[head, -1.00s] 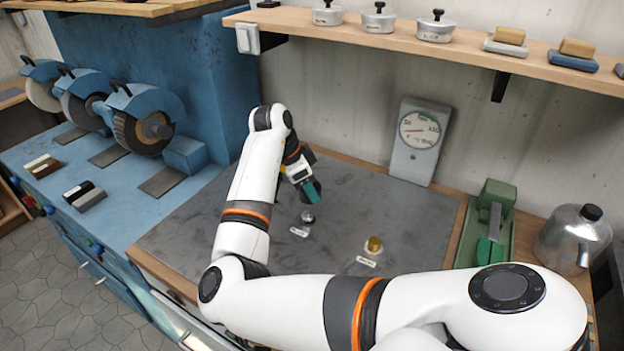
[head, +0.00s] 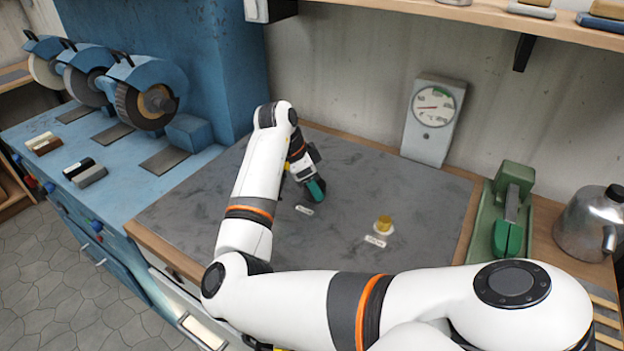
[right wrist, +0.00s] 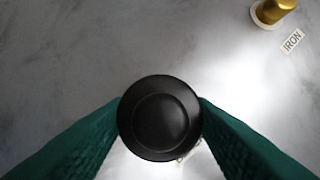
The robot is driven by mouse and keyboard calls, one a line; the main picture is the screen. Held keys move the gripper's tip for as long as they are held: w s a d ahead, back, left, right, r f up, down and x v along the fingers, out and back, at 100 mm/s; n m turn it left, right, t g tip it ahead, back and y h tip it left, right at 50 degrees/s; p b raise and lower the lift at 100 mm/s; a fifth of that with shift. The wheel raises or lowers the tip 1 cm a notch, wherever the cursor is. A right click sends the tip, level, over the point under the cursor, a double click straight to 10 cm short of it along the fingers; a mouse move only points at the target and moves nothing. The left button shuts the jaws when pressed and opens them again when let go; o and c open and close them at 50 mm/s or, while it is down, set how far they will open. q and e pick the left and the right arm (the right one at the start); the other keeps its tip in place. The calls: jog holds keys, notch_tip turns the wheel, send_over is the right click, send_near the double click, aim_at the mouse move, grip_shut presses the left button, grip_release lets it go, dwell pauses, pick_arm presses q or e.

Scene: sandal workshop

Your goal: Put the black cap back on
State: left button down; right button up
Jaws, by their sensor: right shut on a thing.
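The black cap (right wrist: 160,118) is round, with a raised ring on its top. In the right wrist view it sits between the green fingertips of my right gripper (head: 316,190), which is shut on it. In the head view this gripper is low over the grey mat (head: 236,200), just behind a small white label (head: 304,210). Whatever lies directly under the cap is hidden in both views; I cannot tell whether the cap touches it. My left gripper is not in view.
A small brass-coloured piece (head: 384,223) on a white base stands to the right, with a label reading IRON (right wrist: 292,40). A dial gauge (head: 434,120), a green tool (head: 507,215) and a kettle (head: 590,222) stand farther right. The mat is otherwise clear.

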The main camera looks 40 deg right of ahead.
jog(key=shift+f, duration=0.45)
jog(key=o, duration=1)
jog(key=v, duration=1.2)
jog(key=shift+b, duration=0.4)
